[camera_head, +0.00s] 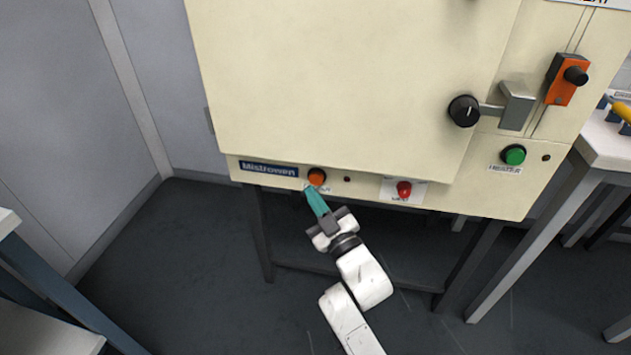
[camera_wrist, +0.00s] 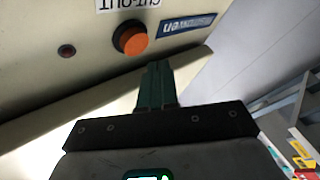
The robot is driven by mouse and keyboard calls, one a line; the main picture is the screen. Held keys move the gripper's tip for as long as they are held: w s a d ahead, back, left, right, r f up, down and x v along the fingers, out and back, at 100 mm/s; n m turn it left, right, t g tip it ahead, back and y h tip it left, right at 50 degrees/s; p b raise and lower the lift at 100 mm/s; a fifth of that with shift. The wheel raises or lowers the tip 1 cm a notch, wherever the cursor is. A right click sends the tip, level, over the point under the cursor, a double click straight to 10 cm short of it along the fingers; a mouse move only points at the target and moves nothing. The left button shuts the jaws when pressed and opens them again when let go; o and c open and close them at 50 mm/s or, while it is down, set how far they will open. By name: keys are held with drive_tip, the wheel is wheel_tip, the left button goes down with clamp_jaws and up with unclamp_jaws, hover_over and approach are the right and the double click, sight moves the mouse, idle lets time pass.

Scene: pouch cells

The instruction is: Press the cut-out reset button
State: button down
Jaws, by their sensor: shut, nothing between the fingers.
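The cut-out reset button is an orange round button (camera_head: 316,177) on the lower front strip of the cream cabinet (camera_head: 340,80), right of the "Mistrowen" plate. In the wrist view the orange button (camera_wrist: 131,38) stands out from the panel beside a label reading "CUT-OUT", seen upside down. My gripper (camera_head: 311,191) has teal fingers, shut and empty, pointing up at the panel just below the button. In the wrist view the fingertips (camera_wrist: 157,65) are below and slightly right of the button, with a gap between. Whether they touch the panel's lower edge I cannot tell.
On the same strip are a small dark indicator (camera_head: 347,179) and a red button (camera_head: 404,189). A green button (camera_head: 513,155), a black knob (camera_head: 464,111) with a grey latch and an orange switch (camera_head: 567,80) are farther right. Dark legs carry the cabinet; open floor lies left.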

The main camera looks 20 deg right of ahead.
drive_tip(key=shift+s+a+b, duration=0.6)
drive_tip(key=shift+s+b, duration=0.2)
drive_tip(key=shift+b, duration=0.15)
drive_tip(key=shift+s+a+b, duration=0.55)
drive_tip(key=shift+s+b, duration=0.2)
drive_tip(key=shift+b, duration=0.2)
drive_tip(key=s+d+f+m+g+h, duration=0.1)
drive_tip(key=s+d+f+m+g, duration=0.15)
drive_tip(key=s+f+g, duration=0.55)
drive_tip(key=s+d+f+m+g+h, duration=0.2)
drive_tip(key=s+d+f+g, duration=0.15)
drive_tip(key=s+f, duration=0.4)
drive_tip(key=s+d+f+m+g+p, duration=0.1)
drive_tip(key=s+f+m+g, duration=0.2)
drive_tip(key=s, duration=0.7)
drive_tip(key=s+d+f+g, duration=0.1)
drive_tip(key=s+f+g, duration=0.1)
drive_tip(key=s+g, duration=0.65)
wheel_tip(320, 180, up, 32)
drive_tip(key=s+t+p, duration=0.2)
drive_tip(key=p, duration=3)
drive_tip(key=shift+d+t, duration=0.15)
drive_tip(key=shift+t, duration=0.25)
